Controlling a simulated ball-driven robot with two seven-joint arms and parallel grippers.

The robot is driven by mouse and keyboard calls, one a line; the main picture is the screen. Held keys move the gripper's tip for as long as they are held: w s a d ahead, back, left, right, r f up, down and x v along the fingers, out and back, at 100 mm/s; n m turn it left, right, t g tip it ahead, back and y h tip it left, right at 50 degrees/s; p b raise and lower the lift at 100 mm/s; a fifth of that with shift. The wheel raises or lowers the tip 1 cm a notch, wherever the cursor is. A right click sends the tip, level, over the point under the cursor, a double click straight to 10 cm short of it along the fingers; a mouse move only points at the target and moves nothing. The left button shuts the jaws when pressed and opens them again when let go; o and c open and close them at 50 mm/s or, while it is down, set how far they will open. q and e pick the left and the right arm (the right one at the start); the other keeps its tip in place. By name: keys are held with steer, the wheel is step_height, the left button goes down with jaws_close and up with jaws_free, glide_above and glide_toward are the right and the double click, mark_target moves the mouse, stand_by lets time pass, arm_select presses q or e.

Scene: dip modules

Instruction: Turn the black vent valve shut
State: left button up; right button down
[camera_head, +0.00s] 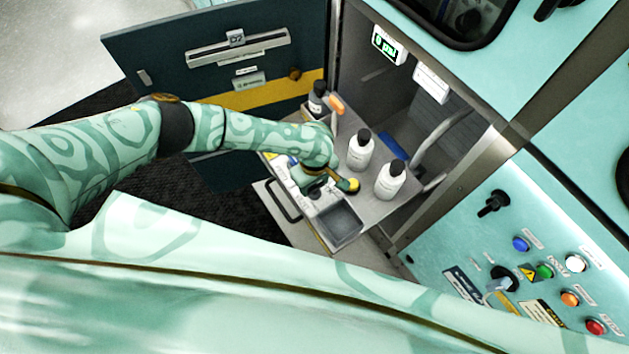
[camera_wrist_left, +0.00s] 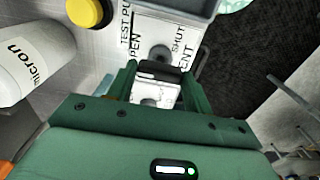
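My left gripper (camera_head: 318,188) is low over the pull-out shelf inside the open cabinet. In the left wrist view, its two green fingers (camera_wrist_left: 160,75) stand apart, one on each side of the black vent valve handle (camera_wrist_left: 160,69). The handle lies across the gap between them; I cannot tell whether the fingers touch it. A white label plate (camera_wrist_left: 181,28) around it reads SHUT, with partly hidden words that look like OPEN and VENT. In the head view the gripper mostly hides the valve. My right gripper is not in view.
A yellow button (camera_wrist_left: 88,12) sits close to the valve, beside a white bottle (camera_wrist_left: 30,62). White bottles (camera_head: 361,150) (camera_head: 390,180) stand on the shelf (camera_head: 372,212). A grey tray (camera_head: 340,224) is in front. The right panel (camera_head: 455,240) carries coloured buttons and black handles.

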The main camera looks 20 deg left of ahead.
arm_select(q)
steer(key=shift+s+r+p, duration=0.1)
steer(key=shift+r+p, duration=0.1)
steer(key=shift+p, duration=0.6)
steer(key=m+p, duration=0.2)
steer(key=p, duration=0.2)
steer(key=shift+s+d+m+p, duration=0.1)
steer(key=shift+m+p, duration=0.25)
steer(key=shift+m, duration=0.05)
steer(key=shift+m+p, duration=0.5)
steer(key=shift+m, duration=0.3)
steer(key=m, duration=0.2)
steer(key=shift+f+m, duration=0.25)
steer(key=shift+m, duration=0.15)
steer(key=m, duration=0.3)
steer(key=shift+m, duration=0.3)
steer(key=m, duration=0.3)
steer(key=shift+m, duration=0.3)
steer(key=shift+w+r+m, duration=0.1)
steer(key=shift+w+m, duration=0.1)
steer(key=shift+m, duration=1.5)
steer(key=o, duration=1)
